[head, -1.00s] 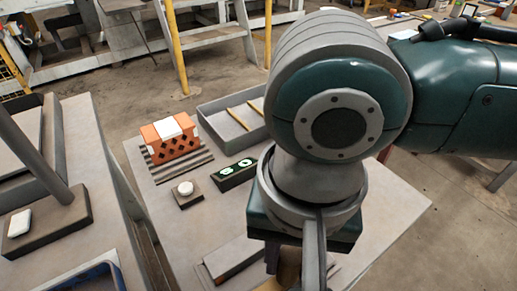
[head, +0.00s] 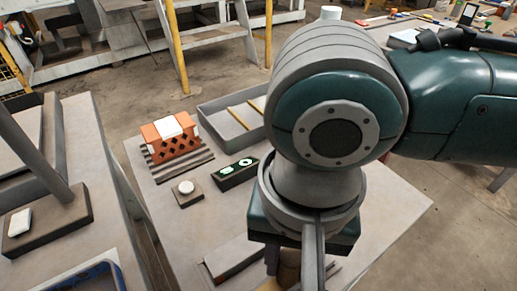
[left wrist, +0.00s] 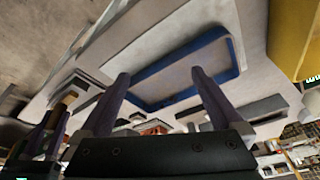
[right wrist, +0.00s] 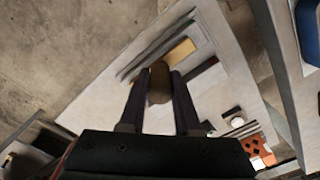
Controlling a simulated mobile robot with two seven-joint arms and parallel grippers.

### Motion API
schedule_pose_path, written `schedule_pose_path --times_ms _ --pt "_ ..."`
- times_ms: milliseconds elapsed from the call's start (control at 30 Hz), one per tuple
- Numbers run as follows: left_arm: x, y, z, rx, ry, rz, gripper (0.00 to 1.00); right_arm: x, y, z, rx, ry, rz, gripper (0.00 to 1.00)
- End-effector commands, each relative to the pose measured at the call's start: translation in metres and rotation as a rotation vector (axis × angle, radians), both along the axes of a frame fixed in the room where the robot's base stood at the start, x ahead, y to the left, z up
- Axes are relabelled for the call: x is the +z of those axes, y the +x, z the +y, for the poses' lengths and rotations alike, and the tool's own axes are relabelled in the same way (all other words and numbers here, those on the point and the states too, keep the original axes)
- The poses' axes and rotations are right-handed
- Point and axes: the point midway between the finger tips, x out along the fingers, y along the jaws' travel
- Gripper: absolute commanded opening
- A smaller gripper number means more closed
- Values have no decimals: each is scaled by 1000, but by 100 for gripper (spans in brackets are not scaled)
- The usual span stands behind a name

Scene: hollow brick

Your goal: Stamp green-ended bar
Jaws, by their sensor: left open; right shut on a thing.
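My right gripper (right wrist: 158,85) is shut on a brown, rounded piece (right wrist: 158,78), seen end-on between the fingers in the right wrist view. In the head view the right gripper (head: 297,262) is low at the near side of the table, and my arm hides much around it. My left gripper (left wrist: 163,90) is open and empty, with a blue-rimmed tray (left wrist: 235,55) showing beyond its fingers. A dark block (head: 236,176) with two green-and-white round ends or marks lies mid-table. I cannot tell whether these belong to the green-ended bar.
An orange hollow brick (head: 176,145) with a white top sits on a ribbed mat (head: 160,182). A small block with a white knob (head: 186,187) is in front. A grey tray (head: 210,112) holds yellow strips. A grey slab (head: 232,259) lies near the right gripper.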

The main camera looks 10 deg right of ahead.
Motion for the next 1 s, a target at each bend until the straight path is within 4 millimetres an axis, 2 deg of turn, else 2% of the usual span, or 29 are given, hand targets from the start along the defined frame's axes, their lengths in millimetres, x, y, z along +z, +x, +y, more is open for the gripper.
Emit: schedule_pose_path --times_ms 1000 --pt "7 0 -3 7 -11 1 100 -1 0 0 0 -1 0 0"
